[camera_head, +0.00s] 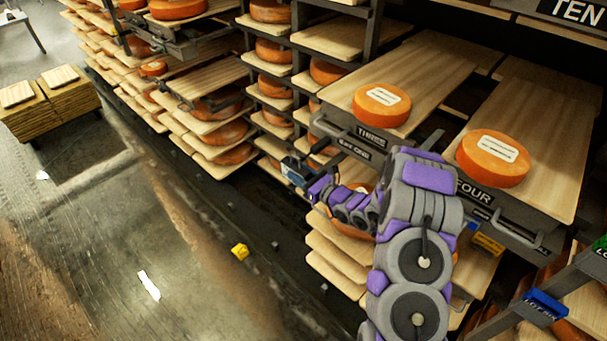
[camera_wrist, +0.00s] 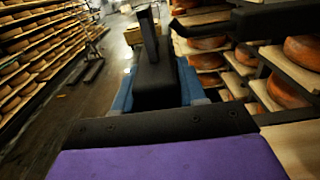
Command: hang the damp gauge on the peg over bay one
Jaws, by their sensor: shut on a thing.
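My gripper (camera_head: 310,183) is shut on a small blue and dark thing (camera_head: 292,172), which looks like the damp gauge, held left of the shelf fronts. In the wrist view, the blue side of the gauge (camera_wrist: 122,97) shows around the dark jaw (camera_wrist: 153,82); its face is hidden. A small label (camera_head: 353,147) that seems to read "BAY ONE" is on the rack, just below the "THREE" plate (camera_head: 372,137). It is up and right of my gripper. Dark metal parts stand near the label; I cannot tell which is the peg.
Racks with cheeses fill the back. A yellow block (camera_head: 240,251) lies on the floor. The floor at left is mostly clear, with a stack of boards (camera_head: 48,103).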

